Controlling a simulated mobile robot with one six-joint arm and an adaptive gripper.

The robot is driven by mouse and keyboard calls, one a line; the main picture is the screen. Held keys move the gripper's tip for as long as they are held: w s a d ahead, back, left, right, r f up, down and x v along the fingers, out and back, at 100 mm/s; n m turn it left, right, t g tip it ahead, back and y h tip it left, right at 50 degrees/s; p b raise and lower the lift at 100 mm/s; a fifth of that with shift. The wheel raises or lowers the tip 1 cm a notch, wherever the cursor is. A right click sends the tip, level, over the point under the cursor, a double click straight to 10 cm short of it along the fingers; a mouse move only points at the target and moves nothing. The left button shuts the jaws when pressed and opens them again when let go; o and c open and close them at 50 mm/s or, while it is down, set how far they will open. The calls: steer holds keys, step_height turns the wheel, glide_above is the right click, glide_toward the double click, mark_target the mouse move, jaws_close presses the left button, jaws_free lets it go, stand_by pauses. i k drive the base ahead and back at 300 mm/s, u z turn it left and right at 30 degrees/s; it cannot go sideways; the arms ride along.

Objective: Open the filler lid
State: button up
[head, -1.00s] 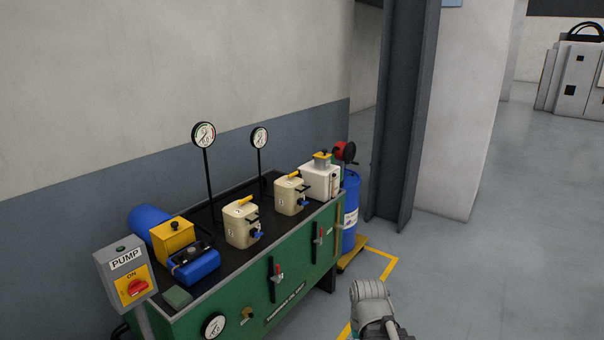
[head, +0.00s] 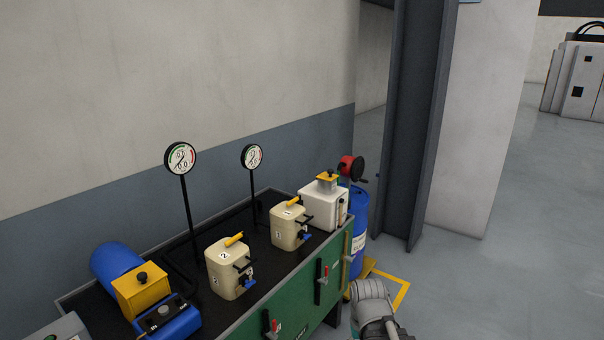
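A white tank (head: 322,208) stands at the far end of the green bench. On its top is a yellow cap with a small dark knob (head: 327,177), which looks like the filler lid and appears closed. A level tube seems to run down the tank's right side. A grey part of my arm shows at the bottom edge, right of the bench and well short of the tank. My gripper itself is not in view, so I cannot tell its state.
Two cream canisters (head: 228,268) (head: 288,226) with yellow handles and two gauges (head: 181,158) (head: 252,156) stand on the bench (head: 336,262). A blue drum (head: 358,222) with a red-and-black hand pump (head: 350,167) is behind it. A steel column (head: 412,120) rises beyond. Floor at right is clear.

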mark_target(330, 176)
steer(key=u, duration=0.05)
steer(key=i, duration=1.7)
steer(key=z, duration=0.1)
